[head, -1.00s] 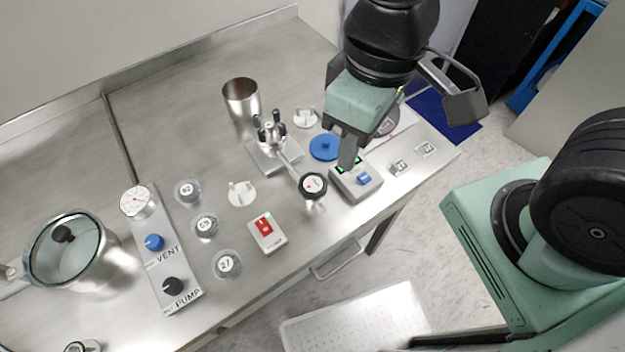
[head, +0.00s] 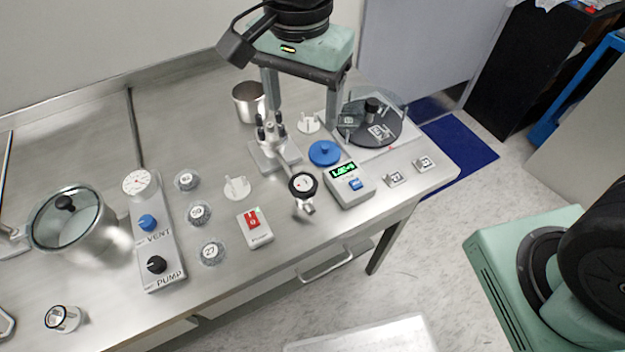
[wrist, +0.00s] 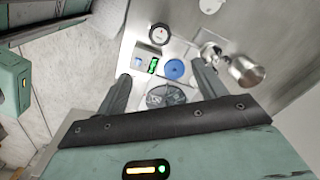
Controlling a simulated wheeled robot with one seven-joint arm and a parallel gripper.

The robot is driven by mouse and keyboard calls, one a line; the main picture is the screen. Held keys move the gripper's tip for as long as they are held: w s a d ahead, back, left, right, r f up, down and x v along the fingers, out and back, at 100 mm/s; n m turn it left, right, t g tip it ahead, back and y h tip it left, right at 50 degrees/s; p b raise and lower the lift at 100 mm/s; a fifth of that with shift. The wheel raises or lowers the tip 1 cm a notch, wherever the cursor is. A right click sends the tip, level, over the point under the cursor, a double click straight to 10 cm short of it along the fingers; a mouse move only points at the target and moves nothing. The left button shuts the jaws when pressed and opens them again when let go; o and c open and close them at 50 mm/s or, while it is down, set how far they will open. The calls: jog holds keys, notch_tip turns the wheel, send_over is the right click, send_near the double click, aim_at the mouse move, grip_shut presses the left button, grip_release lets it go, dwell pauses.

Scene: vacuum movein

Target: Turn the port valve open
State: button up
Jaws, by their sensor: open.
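A steel fitting with black-tipped handles (head: 270,140) stands on a metal block on the bench and looks like the port valve; no label shows on it. It also shows in the wrist view, near the right finger (wrist: 211,52). A round black-rimmed dial (head: 303,184) stands in front of it. My gripper (head: 303,118) is open and empty, pointing down above the back of the bench. Its left finger appears close behind the fitting in the head view; I cannot tell the height gap. In the wrist view the open fingers (wrist: 163,88) frame a dark round plate.
A steel cup (head: 249,103), a blue disc (head: 324,153), a box with a green display (head: 350,184) and a dark round plate (head: 372,126) stand around the fitting. A VENT and PUMP panel (head: 157,255) and lidded pot (head: 75,240) are left. The bench's front edge is close.

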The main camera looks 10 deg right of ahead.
aim_at(304, 181)
notch_tip(304, 181, down, 17)
jog(key=shift+f, duration=0.2)
dwell(0.4)
jog(key=c, duration=1)
